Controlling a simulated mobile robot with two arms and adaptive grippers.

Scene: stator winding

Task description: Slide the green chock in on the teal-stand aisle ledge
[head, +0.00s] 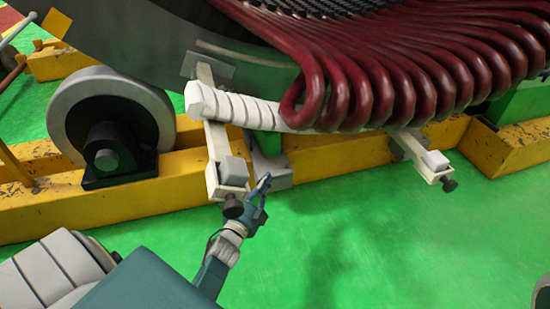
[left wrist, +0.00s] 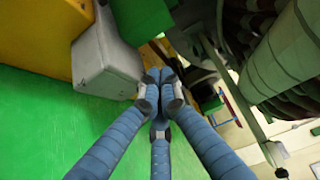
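My left gripper (head: 262,187) is beside a grey block (head: 268,168) at the yellow beam, just right of a white bracket's lower end. In the left wrist view its blue fingers (left wrist: 163,82) meet at the tips close to the grey block (left wrist: 108,62), with nothing visible between them. A green piece (head: 270,139) stands above the grey block, partly hidden by the bracket; I cannot tell whether it is the chock. Another green block (head: 520,103) is under the coils at right. No teal stand can be made out. My right gripper is not in view.
Yellow beams (head: 335,155) run under the stator (head: 150,40). Dark red coils (head: 400,75) overhang at upper right. A roller wheel (head: 110,115) is at left. A second white bracket (head: 422,155) juts out at right. The green floor (head: 370,230) in front is clear.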

